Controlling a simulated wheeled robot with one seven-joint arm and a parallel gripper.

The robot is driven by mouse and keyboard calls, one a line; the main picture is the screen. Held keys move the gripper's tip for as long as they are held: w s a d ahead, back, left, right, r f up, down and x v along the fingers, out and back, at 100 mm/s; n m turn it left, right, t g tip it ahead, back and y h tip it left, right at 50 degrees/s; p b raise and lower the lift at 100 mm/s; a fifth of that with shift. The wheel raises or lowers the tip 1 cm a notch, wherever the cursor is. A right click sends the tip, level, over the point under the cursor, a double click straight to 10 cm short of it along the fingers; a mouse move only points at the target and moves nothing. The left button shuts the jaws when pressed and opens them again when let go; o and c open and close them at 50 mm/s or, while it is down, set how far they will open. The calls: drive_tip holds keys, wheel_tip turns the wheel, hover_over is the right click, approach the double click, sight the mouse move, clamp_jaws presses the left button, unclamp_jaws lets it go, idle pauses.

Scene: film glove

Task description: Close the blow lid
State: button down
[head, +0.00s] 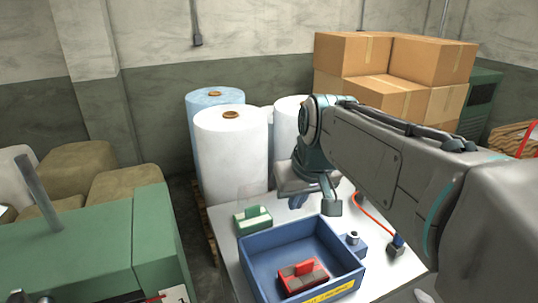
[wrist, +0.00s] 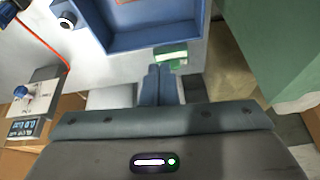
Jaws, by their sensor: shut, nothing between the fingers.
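My gripper (wrist: 161,70) is shut and empty, its two blue-grey fingers side by side in the wrist view. In the head view it hangs above the back of the white table, partly hidden by my arm. A green block with a pale strip (head: 253,219) lies left of the blue tray; it also shows just beyond my fingertips in the wrist view (wrist: 170,55). I cannot tell how far above the table the fingers are. No part is clearly recognisable as the blow lid, so I cannot tell its position.
The blue tray (head: 258,253) holds a red-and-grey block (head: 303,277). A small round-topped fitting (head: 352,241) stands by its right side. A red hose (head: 370,213) runs to a small device (head: 396,246). White film rolls (head: 231,150) stand behind; a green machine (head: 95,245) is left.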

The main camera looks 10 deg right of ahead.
drive_tip(key=shift+n+t+y, duration=0.4)
drive_tip(key=shift+n+t, duration=0.5)
drive_tip(key=w+r, duration=0.3)
drive_tip(key=w+r+b, duration=0.1)
drive_tip(key=w+r, duration=0.3)
drive_tip(key=w+r+b, duration=0.1)
drive_tip(key=w+r, duration=0.2)
drive_tip(key=w, duration=0.1)
drive_tip(key=shift+w+d+r, duration=0.15)
drive_tip(key=shift+d+r, duration=0.1)
drive_tip(key=shift+r, duration=0.15)
drive_tip(key=f, duration=0.6)
drive_tip(key=w+f, duration=0.1)
drive_tip(key=f, duration=0.2)
drive_tip(key=shift+w+p, duration=0.1)
drive_tip(key=shift+p, duration=0.3)
drive_tip(key=shift+a+f+b, duration=0.1)
drive_tip(key=shift+b, duration=0.3)
